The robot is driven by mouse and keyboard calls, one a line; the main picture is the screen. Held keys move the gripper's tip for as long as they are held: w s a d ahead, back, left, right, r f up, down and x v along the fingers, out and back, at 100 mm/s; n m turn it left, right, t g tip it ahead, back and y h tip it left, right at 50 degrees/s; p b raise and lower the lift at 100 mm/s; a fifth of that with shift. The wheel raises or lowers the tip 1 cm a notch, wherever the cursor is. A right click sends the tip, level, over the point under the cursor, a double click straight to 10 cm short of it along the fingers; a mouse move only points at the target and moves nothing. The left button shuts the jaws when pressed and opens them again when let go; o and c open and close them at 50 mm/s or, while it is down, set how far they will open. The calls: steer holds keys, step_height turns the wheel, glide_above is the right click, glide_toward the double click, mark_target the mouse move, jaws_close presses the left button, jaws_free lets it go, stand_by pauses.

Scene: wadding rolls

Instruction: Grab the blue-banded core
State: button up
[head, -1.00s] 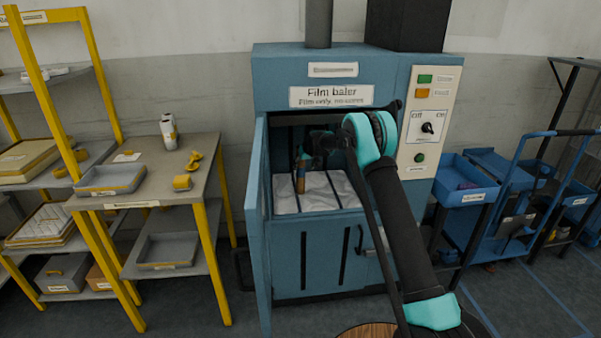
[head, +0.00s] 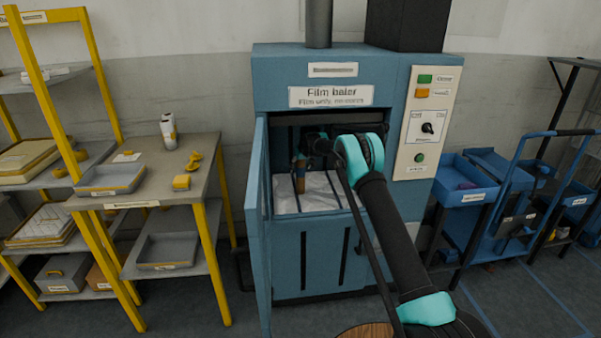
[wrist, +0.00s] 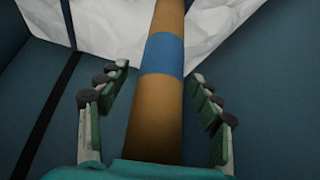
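The blue-banded core is a brown cardboard tube with a blue band (wrist: 163,55). In the wrist view it runs from the top edge down between the fingers of my gripper (wrist: 160,105). The gripper is open, with a finger on each side of the core and a visible gap to both. In the head view the core (head: 300,172) stands nearly upright inside the open film baler (head: 272,82), over white film (head: 318,196). My arm reaches into the baler opening and partly hides the gripper there.
The baler's door (head: 257,225) stands open at the left of the opening. A control panel (head: 427,120) is at its right. A table (head: 205,165) with a grey tray (head: 110,178) stands to the left. A blue cart (head: 500,225) stands to the right.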

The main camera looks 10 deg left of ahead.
steer(key=c, duration=1.3)
steer(key=shift+o, duration=0.2)
steer(key=shift+r, duration=0.1)
